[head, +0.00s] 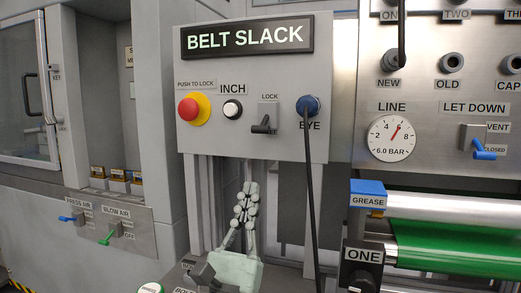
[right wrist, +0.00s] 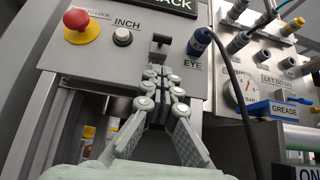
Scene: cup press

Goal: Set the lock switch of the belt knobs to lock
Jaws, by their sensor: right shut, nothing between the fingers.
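The lock switch is a grey plate with a black lever (head: 262,126) under a LOCK label (head: 270,97), on the grey BELT SLACK panel (head: 225,140). The lever sits at the lower part of its plate, away from the label. In the right wrist view the black lever (right wrist: 161,39) shows just beyond the fingertips. My right gripper (head: 251,188) is shut and empty, pointing up, below the panel and under the switch. In the right wrist view its fingers (right wrist: 160,72) cover the area below the switch. I cannot tell whether they touch it. My left gripper is not in view.
A red push button (head: 188,109) and the INCH button (head: 232,109) lie left of the switch. A blue EYE plug (head: 308,105) with a hanging black cable (head: 312,190) is close on the right. The ONE knob box (head: 362,255) and green belt (head: 455,248) are lower right.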

